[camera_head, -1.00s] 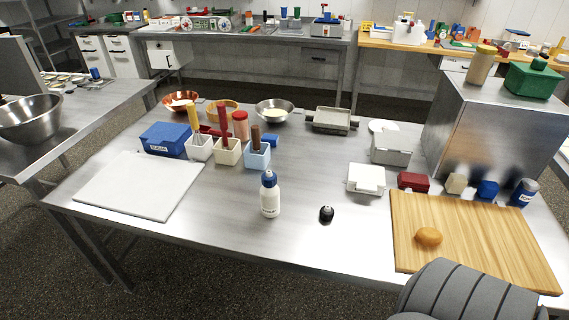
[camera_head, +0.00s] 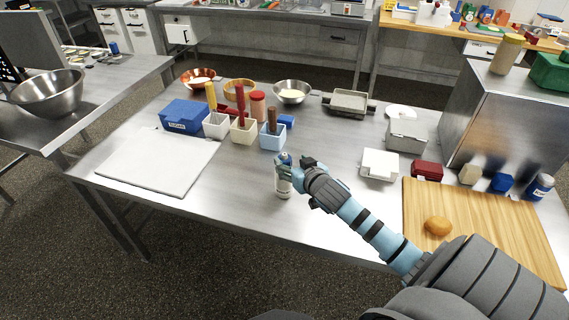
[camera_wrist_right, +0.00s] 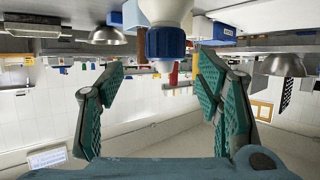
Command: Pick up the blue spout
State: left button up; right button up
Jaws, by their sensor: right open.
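The blue spout (camera_wrist_right: 165,42) tops a white bottle (camera_head: 284,186) standing upright near the front middle of the metal table (camera_head: 240,195). My right gripper (camera_wrist_right: 162,72) is open and empty. In the right wrist view, which is upside down, the spout shows between the two spread teal fingers, with a gap to either side. In the head view my right gripper (camera_head: 288,166) is at the top of the bottle and partly covers the spout. I cannot tell there whether they touch. My left gripper is not in view.
A wooden board (camera_head: 480,225) with a bread roll (camera_head: 437,225) lies to the right. A white board (camera_head: 160,162) lies to the left. Utensil holders (camera_head: 243,130) and a blue box (camera_head: 186,116) stand behind the bottle. White containers (camera_head: 379,165) stand to its right.

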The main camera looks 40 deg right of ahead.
aim_at(285, 159)
jog(key=x, duration=0.3)
jog(key=b+x, duration=0.1)
jog(key=x, duration=0.1)
jog(key=shift+w+a+f, duration=0.15)
jog(key=shift+w+a, duration=0.15)
jog(key=shift+w, duration=0.05)
jog(key=c, duration=1)
jog(key=shift+c, duration=0.2)
notch_tip(285, 159, up, 20)
jog(key=p, duration=0.3)
jog(key=shift+p, duration=0.4)
